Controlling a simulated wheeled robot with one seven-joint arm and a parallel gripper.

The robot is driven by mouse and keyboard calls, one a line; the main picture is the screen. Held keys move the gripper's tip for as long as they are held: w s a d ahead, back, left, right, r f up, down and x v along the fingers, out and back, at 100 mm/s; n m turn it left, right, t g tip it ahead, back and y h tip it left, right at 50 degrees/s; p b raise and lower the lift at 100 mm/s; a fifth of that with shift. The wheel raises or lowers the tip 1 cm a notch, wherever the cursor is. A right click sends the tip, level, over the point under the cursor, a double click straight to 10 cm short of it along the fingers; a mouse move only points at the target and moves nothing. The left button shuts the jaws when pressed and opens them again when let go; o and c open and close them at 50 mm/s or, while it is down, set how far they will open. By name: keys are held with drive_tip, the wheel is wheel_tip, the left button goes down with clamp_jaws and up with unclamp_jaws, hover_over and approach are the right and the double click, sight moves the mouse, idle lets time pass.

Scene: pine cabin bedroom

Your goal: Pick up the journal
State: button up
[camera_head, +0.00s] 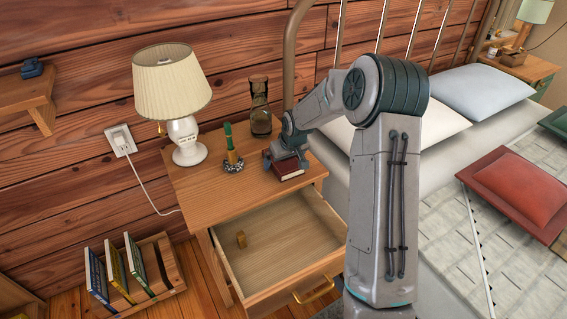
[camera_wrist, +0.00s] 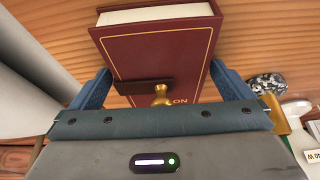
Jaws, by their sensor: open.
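The journal is a dark red book (camera_head: 290,170) with a gold border, a brown strap and a brass clasp. It lies on the nightstand top (camera_head: 215,190) near the right edge. In the wrist view the journal (camera_wrist: 150,50) fills the upper middle, with its cream page edge at the top. My gripper (camera_head: 285,155) is over the journal and hides part of it in the head view. In the wrist view my gripper (camera_wrist: 160,70) is open, with one blue finger on each side of the book. I cannot tell whether the fingers touch the covers.
The drawer (camera_head: 290,240) below is pulled open, with a small brass-coloured item (camera_head: 241,239) inside. The bed (camera_head: 450,150) is at the right.

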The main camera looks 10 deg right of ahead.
drive_tip(key=shift+r, duration=0.1)
drive_tip(key=c, duration=1.1)
